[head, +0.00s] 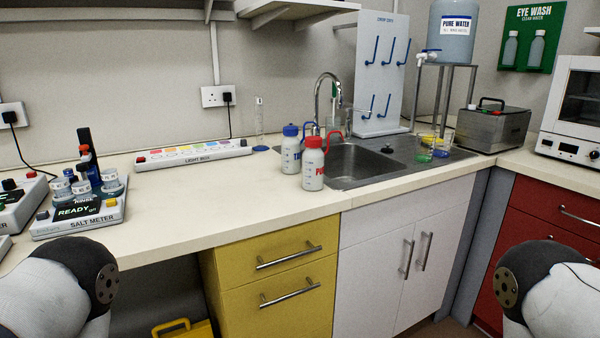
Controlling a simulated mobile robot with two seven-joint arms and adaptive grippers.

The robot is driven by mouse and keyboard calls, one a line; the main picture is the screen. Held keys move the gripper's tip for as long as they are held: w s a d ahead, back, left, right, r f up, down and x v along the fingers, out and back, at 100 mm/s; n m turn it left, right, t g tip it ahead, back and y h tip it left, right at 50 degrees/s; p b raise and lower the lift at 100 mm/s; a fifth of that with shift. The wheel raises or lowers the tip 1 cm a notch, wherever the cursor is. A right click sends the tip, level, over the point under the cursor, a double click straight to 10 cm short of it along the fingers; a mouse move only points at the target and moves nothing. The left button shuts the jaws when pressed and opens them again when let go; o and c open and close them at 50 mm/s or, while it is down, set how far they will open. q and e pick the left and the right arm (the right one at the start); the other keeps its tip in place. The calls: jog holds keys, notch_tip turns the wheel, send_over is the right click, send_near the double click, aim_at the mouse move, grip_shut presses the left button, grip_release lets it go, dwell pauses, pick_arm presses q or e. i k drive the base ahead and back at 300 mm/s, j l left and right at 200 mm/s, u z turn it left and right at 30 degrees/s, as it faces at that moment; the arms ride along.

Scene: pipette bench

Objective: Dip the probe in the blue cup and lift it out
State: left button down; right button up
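The salt meter (80,222) sits at the left end of the bench, with a lit display reading READY. Several small clear cups with pale labels stand at its back, one of them the front left cup (60,188). A dark upright piece (86,146), possibly the probe, stands behind them with orange and blue parts below its black top. I cannot tell for sure which cup is the blue one. Parts of my two arms show at the lower left and lower right corners. Neither of my grippers is in view.
A light box (193,154) lies along the wall. A blue-capped bottle (290,155) and a red-capped bottle (313,168) stand left of the sink (358,165). Small cups with coloured contents (424,154) stand right of it. The counter front between meter and bottles is clear.

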aim_at(88, 155)
jog(key=u, duration=1.25)
